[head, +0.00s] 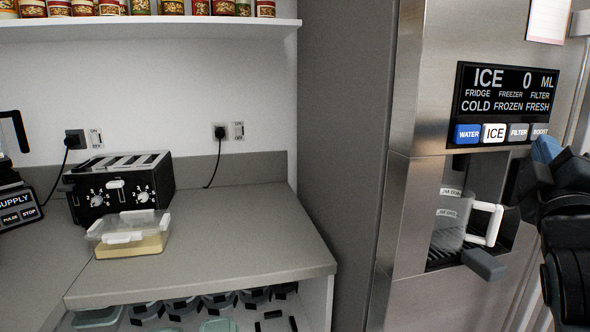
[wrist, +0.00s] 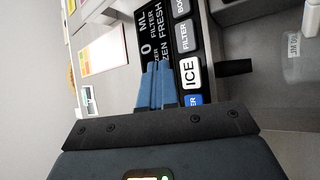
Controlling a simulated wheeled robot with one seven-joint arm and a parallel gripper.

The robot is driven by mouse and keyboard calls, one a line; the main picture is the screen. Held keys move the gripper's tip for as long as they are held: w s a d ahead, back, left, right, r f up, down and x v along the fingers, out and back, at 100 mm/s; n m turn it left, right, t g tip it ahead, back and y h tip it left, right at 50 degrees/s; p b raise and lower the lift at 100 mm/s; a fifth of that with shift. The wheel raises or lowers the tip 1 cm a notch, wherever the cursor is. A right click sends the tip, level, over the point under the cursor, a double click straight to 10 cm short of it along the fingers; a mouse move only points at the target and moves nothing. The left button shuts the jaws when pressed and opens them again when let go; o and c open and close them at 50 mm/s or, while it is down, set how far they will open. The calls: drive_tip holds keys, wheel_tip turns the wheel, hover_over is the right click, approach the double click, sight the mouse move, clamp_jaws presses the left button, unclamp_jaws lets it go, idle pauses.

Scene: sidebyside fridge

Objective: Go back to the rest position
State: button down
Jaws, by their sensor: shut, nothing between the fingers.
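My gripper (head: 546,149) is at the right of the head view, beside the fridge's dispenser panel. Its blue fingers (wrist: 155,86) are shut together with nothing between them, in front of the panel in the wrist view. The panel (head: 506,100) reads "ICE 0 ML", and the ICE button (head: 494,133) is white while the WATER button (head: 467,134) is blue. I cannot tell whether the fingertips touch the panel. My dark arm (head: 568,235) runs down the right edge of the head view.
A clear mug (head: 451,217) with a white handle stands in the dispenser recess, close to my arm. A toaster (head: 121,186) and a lidded container (head: 129,235) stand on the counter (head: 235,240) at left. Cans line the shelf above. The counter's right part is clear.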

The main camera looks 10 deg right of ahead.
drive_tip(key=s+a+f+y, duration=0.5)
drive_tip(key=s+a+f, duration=0.15)
drive_tip(key=f, duration=0.55)
drive_tip(key=s+a+f+y, duration=0.5)
drive_tip(key=a+f, duration=0.3)
drive_tip(key=f, duration=0.4)
drive_tip(key=s+a+f+m+g+y, duration=0.1)
drive_tip(key=s+a+f+m, duration=0.1)
drive_tip(key=s, duration=0.6)
drive_tip(key=s+a+f+m+g+y, duration=0.1)
drive_tip(key=s+a+f+m, duration=0.1)
drive_tip(key=s, duration=0.5)
drive_tip(key=s+a+f+m+g+y, duration=0.1)
drive_tip(key=s+a+f+m+y, duration=0.1)
drive_tip(key=s, duration=0.6)
drive_tip(key=shift+s+a+f+m, duration=0.3)
drive_tip(key=shift+s+a+m, duration=0.1)
drive_tip(key=shift+a, duration=0.45)
